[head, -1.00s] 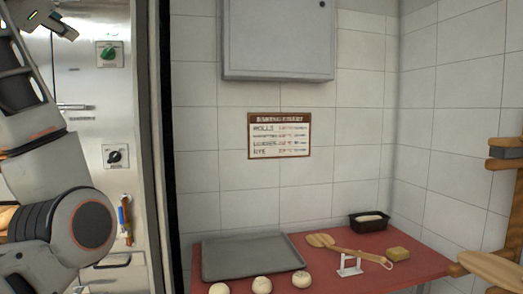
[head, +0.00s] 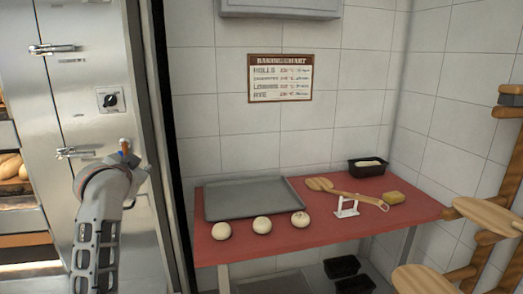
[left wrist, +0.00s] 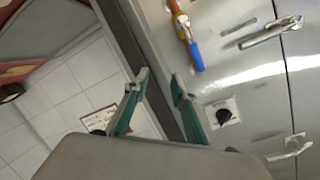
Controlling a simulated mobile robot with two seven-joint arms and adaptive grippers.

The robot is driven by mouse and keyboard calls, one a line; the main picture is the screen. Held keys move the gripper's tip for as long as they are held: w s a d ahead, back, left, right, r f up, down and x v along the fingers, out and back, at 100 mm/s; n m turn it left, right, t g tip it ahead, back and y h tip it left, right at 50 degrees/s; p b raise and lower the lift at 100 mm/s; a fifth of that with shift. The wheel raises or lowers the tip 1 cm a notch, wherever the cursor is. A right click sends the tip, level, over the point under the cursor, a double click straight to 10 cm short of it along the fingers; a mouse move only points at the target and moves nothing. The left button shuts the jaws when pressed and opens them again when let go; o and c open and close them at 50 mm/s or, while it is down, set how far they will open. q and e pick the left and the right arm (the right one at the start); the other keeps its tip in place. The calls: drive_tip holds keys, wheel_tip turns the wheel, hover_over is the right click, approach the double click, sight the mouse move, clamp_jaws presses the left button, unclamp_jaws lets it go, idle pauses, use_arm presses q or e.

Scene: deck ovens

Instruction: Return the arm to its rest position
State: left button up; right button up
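My left arm (head: 105,205) rises in front of the steel oven front (head: 85,105) at the left of the head view. Its gripper cannot be made out there. In the left wrist view my left gripper (left wrist: 160,84) has its two green-grey fingers apart, with nothing between them. Behind the fingers are the oven front and a dark vertical post. My right gripper is in neither current view.
A red table (head: 330,233) holds a grey tray (head: 250,198), three dough balls, a wooden paddle and a dark tin (head: 369,168). The oven has protruding handles (head: 55,49), a knob (head: 110,100) and an orange-and-blue tool (left wrist: 187,40).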

use_arm(q)
drive_tip(key=s+d+f+g+h, duration=0.15)
drive_tip(key=s+f, duration=0.25)
drive_tip(key=f, duration=0.7)
drive_tip(key=s+d+f, duration=0.3)
drive_tip(key=s+f, duration=0.2)
drive_tip(key=f, duration=0.5)
drive_tip(key=s+d+f+h, duration=0.15)
drive_tip(key=s+f, duration=0.25)
drive_tip(key=f, duration=0.7)
drive_tip(key=s+d+f+h, duration=0.1)
drive_tip(key=s+d+f, duration=0.2)
drive_tip(key=s, duration=0.6)
drive_tip(key=s+d+f+g+h, duration=0.1)
drive_tip(key=s+d+f, duration=0.2)
drive_tip(key=s+f, duration=0.5)
drive_tip(key=s+d+f+g+h, duration=0.1)
drive_tip(key=s+d+f, duration=0.2)
drive_tip(key=s+f, duration=0.3)
drive_tip(key=s, duration=0.5)
drive_tip(key=shift+n, duration=0.4)
